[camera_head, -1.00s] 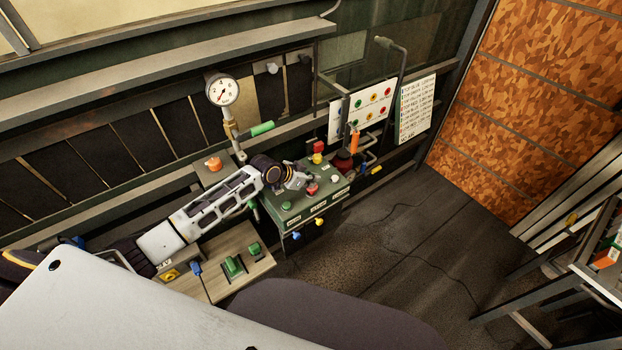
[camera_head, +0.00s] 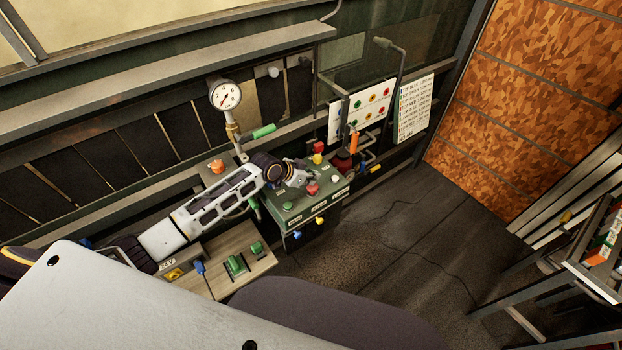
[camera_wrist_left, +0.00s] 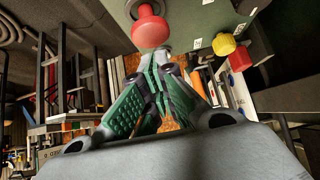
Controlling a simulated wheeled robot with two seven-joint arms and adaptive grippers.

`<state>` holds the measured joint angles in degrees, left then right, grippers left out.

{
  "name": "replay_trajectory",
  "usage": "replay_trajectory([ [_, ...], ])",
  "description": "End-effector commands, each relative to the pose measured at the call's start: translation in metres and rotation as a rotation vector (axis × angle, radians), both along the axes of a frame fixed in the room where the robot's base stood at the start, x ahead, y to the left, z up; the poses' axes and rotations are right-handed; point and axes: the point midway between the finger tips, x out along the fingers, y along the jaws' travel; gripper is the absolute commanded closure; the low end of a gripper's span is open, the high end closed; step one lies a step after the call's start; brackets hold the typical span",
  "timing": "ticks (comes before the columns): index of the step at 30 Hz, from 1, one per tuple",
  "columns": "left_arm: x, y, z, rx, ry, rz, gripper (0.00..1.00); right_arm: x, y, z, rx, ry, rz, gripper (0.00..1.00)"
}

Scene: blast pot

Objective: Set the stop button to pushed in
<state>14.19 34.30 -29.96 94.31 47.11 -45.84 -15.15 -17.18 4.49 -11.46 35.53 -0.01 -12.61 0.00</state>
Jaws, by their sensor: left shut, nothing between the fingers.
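A red mushroom button (camera_head: 312,189), which looks like the stop button, stands on top of the green control box (camera_head: 293,217). In the left wrist view the red button (camera_wrist_left: 150,27) shows its round head and a stem towards the panel. My left gripper (camera_head: 302,181) is shut and empty, with its fingertips close beside the button on its left in the head view. In the left wrist view the closed fingertips (camera_wrist_left: 161,62) lie just below the red head; whether they touch it I cannot tell. How deep the button sits is unclear. My right gripper is not in view.
A yellow knob (camera_head: 317,158) stands behind the button on the box. A pressure gauge (camera_head: 226,95) and a green-handled lever (camera_head: 264,131) are behind my left arm. A wooden box with green switches (camera_head: 236,265) is in front. The floor to the right is open.

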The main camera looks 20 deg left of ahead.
Motion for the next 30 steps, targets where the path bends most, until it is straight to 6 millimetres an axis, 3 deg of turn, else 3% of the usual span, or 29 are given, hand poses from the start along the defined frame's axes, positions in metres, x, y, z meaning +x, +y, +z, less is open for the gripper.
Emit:
replay_trajectory([
  [8,0.004,-0.003,0.022,-0.004,-0.011,0.002,1.0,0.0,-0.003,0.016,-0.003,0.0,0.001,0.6],
  [30,-0.038,0.031,0.073,-0.003,-0.013,0.001,1.0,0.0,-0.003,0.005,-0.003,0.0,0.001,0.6],
])
